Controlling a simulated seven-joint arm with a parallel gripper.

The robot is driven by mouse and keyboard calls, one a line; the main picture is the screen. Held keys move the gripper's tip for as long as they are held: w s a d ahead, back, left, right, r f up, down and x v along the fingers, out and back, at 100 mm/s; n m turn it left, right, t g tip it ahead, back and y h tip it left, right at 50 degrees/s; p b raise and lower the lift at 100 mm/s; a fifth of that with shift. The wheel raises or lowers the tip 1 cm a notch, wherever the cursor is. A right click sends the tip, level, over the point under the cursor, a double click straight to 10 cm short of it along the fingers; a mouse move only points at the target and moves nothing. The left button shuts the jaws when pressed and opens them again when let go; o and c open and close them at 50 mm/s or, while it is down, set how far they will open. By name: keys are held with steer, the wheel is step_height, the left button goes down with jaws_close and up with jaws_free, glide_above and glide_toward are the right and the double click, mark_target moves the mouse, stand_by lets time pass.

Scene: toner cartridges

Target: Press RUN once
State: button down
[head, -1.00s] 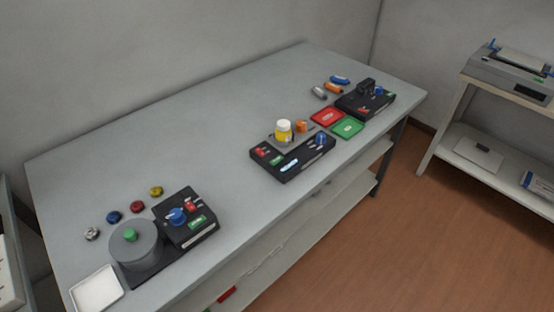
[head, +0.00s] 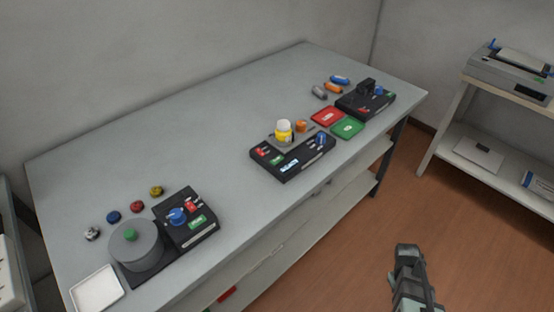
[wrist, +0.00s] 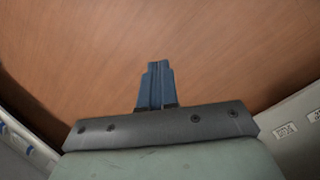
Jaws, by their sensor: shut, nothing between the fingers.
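My gripper (head: 408,250) shows at the lower right of the head view, in front of the table and over the floor, away from every device. In the wrist view its fingers (wrist: 157,68) are together and empty, with wooden floor beyond. Three black devices with coloured controls stand on the table: a right one (head: 350,106), a middle one (head: 291,172) and a left one (head: 206,238). Green controls show on the left device (head: 197,222) and the middle device (head: 277,160). The lettering is too small to tell which control is RUN.
Grey, orange and blue cartridges (head: 333,88) lie behind the right device. A red tray (head: 315,121) and a green tray (head: 358,132) lie between the right and middle devices. The table's (head: 210,130) back middle is clear.

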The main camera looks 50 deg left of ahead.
mark_target(275, 161)
steer(key=w+a+r+n+t, duration=0.2)
steer(key=w+a+r+n, duration=0.15)
steer(key=a+r, duration=0.4)
steer(key=w+a+r+n+t, duration=0.2)
steer(key=w+a+r, duration=0.3)
steer(key=a, duration=0.4)
steer(key=s+a+r+n+t, duration=0.1)
steer(key=a+r+n, duration=0.1)
steer(key=a+r, duration=0.5)
steer(key=s+a+r+n+t+y, duration=0.1)
steer(key=s+a+r+n+t, duration=0.1)
steer(key=a+r, duration=0.5)
steer(key=s+a+r+n+t+y, duration=0.1)
steer(key=a+r+n, duration=0.1)
steer(key=a+r, duration=0.5)
steer(key=shift+s+a+r, duration=0.2)
steer(key=shift+a, duration=0.45)
steer(key=shift+s+a+r, duration=0.15)
steer(key=shift+s+a, duration=0.05)
steer(key=shift+a, duration=0.4)
steer(key=s+a+r+n+t+y, duration=0.1)
steer(key=s+a+r+n+y, duration=0.1)
steer(key=s+a+r+n, duration=0.4)
steer(key=s+a+r, duration=0.5)
steer(key=s, duration=0.3)
steer(key=shift+a+r+t+y, duration=0.2)
steer(key=shift+a+t+y, duration=0.1)
steer(key=shift+a, duration=0.1)
steer(key=shift+f, duration=0.1)
steer(key=shift+f, duration=4.3)
